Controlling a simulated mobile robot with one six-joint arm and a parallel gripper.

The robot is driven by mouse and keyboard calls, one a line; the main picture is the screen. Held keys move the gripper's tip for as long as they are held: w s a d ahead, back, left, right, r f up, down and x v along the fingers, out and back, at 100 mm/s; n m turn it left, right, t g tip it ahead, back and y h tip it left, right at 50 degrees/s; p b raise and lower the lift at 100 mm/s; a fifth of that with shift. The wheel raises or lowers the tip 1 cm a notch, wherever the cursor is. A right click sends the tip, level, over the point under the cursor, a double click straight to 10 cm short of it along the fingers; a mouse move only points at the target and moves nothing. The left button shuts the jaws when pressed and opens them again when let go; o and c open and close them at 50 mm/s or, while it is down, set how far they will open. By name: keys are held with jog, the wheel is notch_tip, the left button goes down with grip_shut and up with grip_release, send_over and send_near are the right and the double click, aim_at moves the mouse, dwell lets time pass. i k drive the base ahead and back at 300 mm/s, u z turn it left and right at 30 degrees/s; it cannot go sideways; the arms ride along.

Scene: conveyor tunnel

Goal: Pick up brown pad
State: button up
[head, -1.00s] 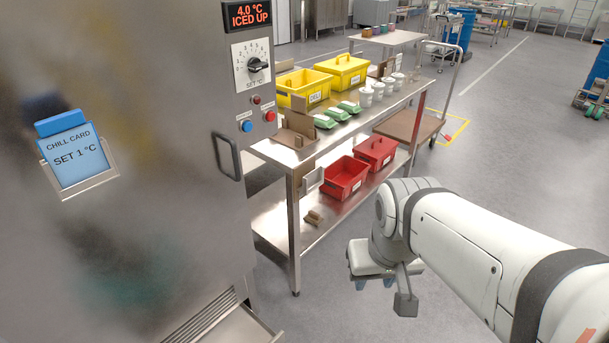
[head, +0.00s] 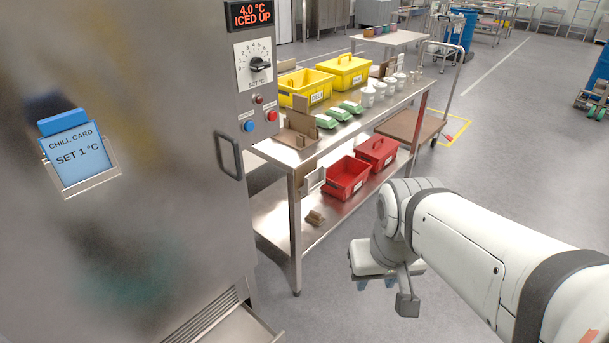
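A small brown block-like piece (head: 316,217), perhaps the brown pad, lies on the lower shelf of the steel table near its front left leg. Brown card-like pieces (head: 297,134) also stand on the tabletop at its near left end, so I cannot tell for sure which is the pad. My gripper (head: 376,285) hangs over the floor in front of the table, to the right of the lower-shelf piece and apart from it. The wrist hides part of the fingers.
The steel table (head: 280,239) carries yellow bins (head: 306,89), green-lidded boxes (head: 346,109) and white cups (head: 367,97). Red bins (head: 347,178) stand on its lower shelf. A steel cabinet (head: 190,220) fills the left. A cart (head: 410,124) stands behind.

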aim_at(314, 217)
jog(key=z, duration=1.1)
jog(key=i, duration=2.15)
jog(key=u, duration=2.5)
